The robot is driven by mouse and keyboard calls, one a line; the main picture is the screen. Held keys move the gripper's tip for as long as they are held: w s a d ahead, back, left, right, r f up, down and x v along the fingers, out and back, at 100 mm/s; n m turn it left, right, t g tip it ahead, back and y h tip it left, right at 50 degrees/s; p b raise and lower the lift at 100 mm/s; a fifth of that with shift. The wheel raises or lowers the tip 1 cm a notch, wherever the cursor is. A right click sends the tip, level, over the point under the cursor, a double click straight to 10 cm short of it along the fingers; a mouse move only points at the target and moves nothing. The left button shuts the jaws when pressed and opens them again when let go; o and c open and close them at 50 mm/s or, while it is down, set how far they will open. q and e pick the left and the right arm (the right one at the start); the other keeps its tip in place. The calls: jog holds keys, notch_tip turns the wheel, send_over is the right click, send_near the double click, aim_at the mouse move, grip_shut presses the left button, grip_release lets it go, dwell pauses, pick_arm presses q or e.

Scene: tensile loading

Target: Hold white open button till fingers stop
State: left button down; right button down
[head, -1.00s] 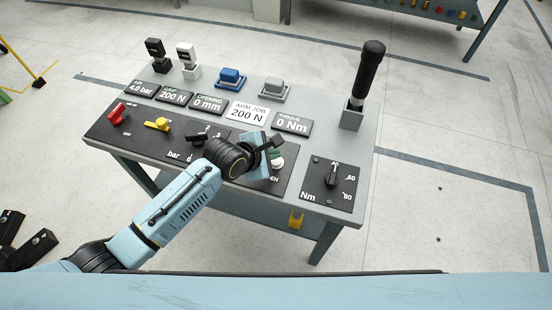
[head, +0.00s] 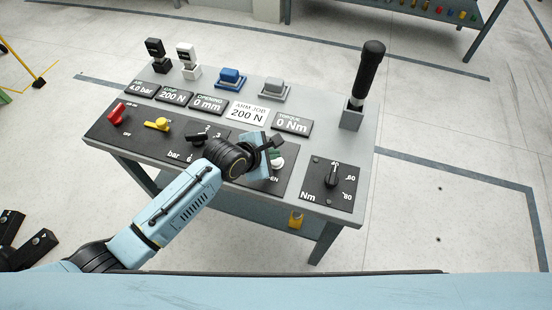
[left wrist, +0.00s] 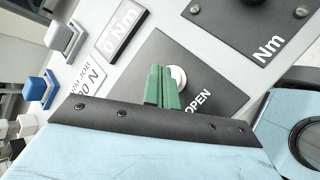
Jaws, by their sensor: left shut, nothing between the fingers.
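The white open button (left wrist: 179,76) sits on a dark panel marked "OPEN" (left wrist: 198,101) in the left wrist view. In the head view the button (head: 278,163) shows at the front of the console, just below my gripper's green fingers. My left gripper (head: 275,153) is shut and empty. Its green fingertips (left wrist: 161,84) are together at the button and cover its left part in the left wrist view. I cannot tell whether they touch it or whether it is pressed. The opening display (head: 208,104) reads 0 mm.
The grey console (head: 300,88) also carries a red knob (head: 117,117), a yellow knob (head: 157,124), a torque dial (head: 332,178) and a tall black-handled lever (head: 368,72). Blue (head: 230,77) and grey (head: 273,87) blocks stand behind the displays. The floor at right is clear.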

aim_at(273, 163)
pick_arm(q)
jog(key=shift+f, duration=0.4)
jog(key=shift+f, duration=0.6)
dwell(1.8)
dwell(0.6)
jog(key=shift+r+p, duration=1.05)
jog(key=shift+p, duration=0.2)
notch_tip(273, 163, up, 5)
jog(key=p, duration=0.6)
jog(key=shift+r, duration=0.1)
